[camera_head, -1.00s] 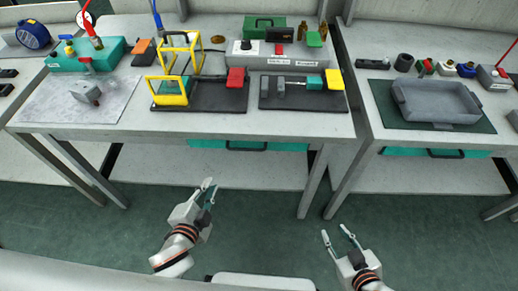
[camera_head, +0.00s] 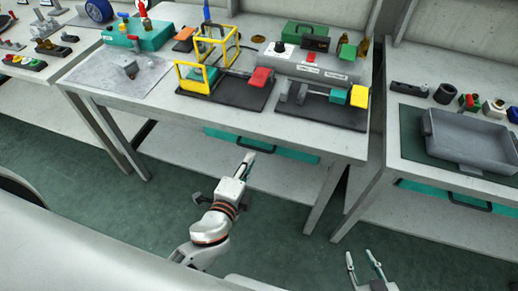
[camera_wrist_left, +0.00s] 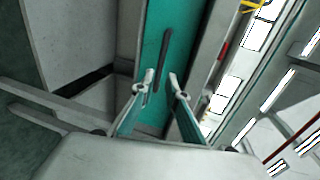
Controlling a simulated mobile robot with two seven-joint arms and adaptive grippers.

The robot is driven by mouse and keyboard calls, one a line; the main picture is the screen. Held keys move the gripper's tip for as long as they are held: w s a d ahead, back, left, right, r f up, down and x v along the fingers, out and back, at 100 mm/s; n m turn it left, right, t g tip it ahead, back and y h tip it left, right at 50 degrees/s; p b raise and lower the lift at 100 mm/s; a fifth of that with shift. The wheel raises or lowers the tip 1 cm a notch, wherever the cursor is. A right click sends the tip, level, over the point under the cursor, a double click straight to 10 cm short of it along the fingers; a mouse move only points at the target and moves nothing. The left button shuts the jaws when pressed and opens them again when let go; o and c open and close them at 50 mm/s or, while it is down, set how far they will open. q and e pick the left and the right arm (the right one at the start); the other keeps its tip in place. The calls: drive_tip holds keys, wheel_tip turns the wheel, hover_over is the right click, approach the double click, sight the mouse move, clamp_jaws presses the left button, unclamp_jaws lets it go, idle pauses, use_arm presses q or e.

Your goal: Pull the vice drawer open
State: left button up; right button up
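A teal drawer (camera_head: 303,155) with a dark bar handle (camera_head: 262,147) sits under the middle table's top; no label shows on it. The left wrist view shows the drawer front (camera_wrist_left: 152,35) and its handle (camera_wrist_left: 164,58) straight ahead. My left gripper (camera_head: 247,161) is in front of and below the drawer. In the wrist view its fingers (camera_wrist_left: 161,82) are spread, with the handle between and beyond their tips; contact cannot be told. My right gripper (camera_head: 364,262) is open and empty at the bottom, away from the tables.
The middle table (camera_head: 150,97) carries yellow frames, dark plates and a grey box (camera_head: 310,66) above the drawer. Table legs (camera_head: 323,198) flank the space below. Another teal drawer (camera_head: 450,197) is under the right table. The floor before the tables is clear.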

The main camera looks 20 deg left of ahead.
sight(256, 148)
use_arm(q)
drive_tip(key=x, duration=0.7)
drive_tip(key=shift+a, duration=0.1)
use_arm(e)
drive_tip(key=shift+s+a+f, duration=0.1)
drive_tip(key=shift+s+a, duration=0.05)
drive_tip(key=shift+s, duration=0.15)
use_arm(q)
clamp_jaws()
use_arm(e)
drive_tip(key=shift+w, duration=0.3)
use_arm(q)
drive_tip(key=shift+f, duration=0.1)
use_arm(e)
drive_tip(key=shift+r, duration=0.2)
